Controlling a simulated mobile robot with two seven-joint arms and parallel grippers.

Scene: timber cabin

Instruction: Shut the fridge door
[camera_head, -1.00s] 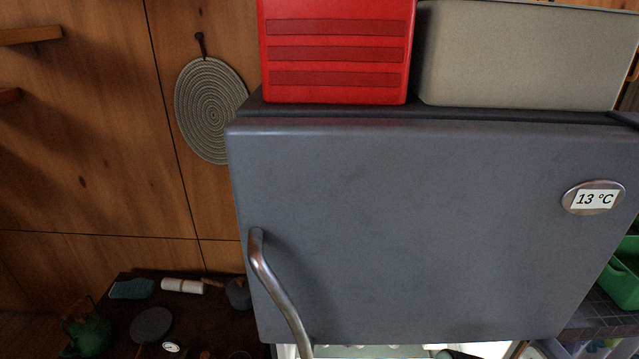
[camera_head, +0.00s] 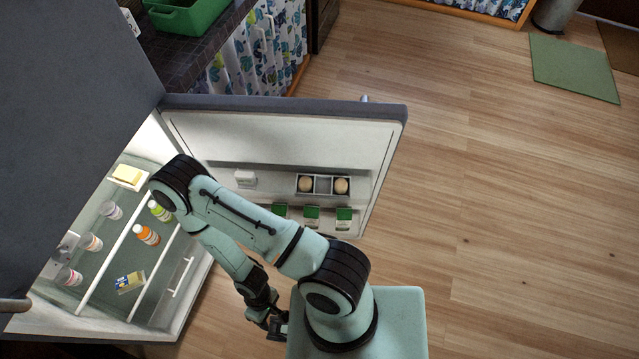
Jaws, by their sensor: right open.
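The fridge door (camera_head: 290,145) stands wide open, its white inner side facing me. Its shelves hold two eggs in a tray (camera_head: 323,184) and several small green and white cartons (camera_head: 312,216). The fridge interior (camera_head: 110,240) at the left is open, with bottles, jars and packets on glass shelves. My right arm reaches across in front of the door and the interior. My right gripper (camera_head: 272,322) hangs low near the bottom centre, open and empty, apart from the door. My left gripper is not in view.
The grey upper fridge door (camera_head: 70,120) is shut at the left. A dark counter (camera_head: 190,55) with a green bin (camera_head: 188,14) stands behind the open door. The wooden floor (camera_head: 500,220) at the right is clear up to a green mat (camera_head: 573,68).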

